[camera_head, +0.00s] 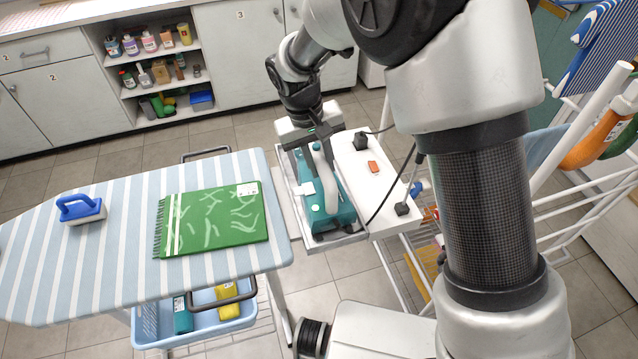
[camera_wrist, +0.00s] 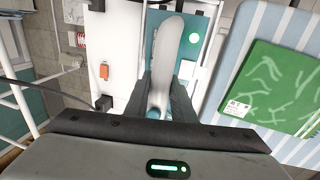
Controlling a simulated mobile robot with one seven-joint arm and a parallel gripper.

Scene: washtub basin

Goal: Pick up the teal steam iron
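The teal steam iron (camera_head: 318,199) has a pale grey handle and lies in a grey metal tray (camera_head: 338,239) at the right end of the ironing board. My gripper (camera_head: 316,141) reaches down at the iron's far end. In the wrist view, the two dark fingers of my gripper (camera_wrist: 166,88) stand on either side of the iron's handle (camera_wrist: 166,45), with little or no gap seen. I cannot tell whether they press on it. The iron's teal body (camera_wrist: 196,52) shows beyond the handle; its far end is hidden by my gripper.
The striped ironing board (camera_head: 120,262) holds a green cloth (camera_head: 212,220) and a blue-handled brush (camera_head: 81,209). A white panel (camera_head: 360,177) with an orange switch and a black cord adjoins the tray. A white drying rack (camera_head: 560,215) stands right; a blue basket (camera_head: 200,333) sits below the board.

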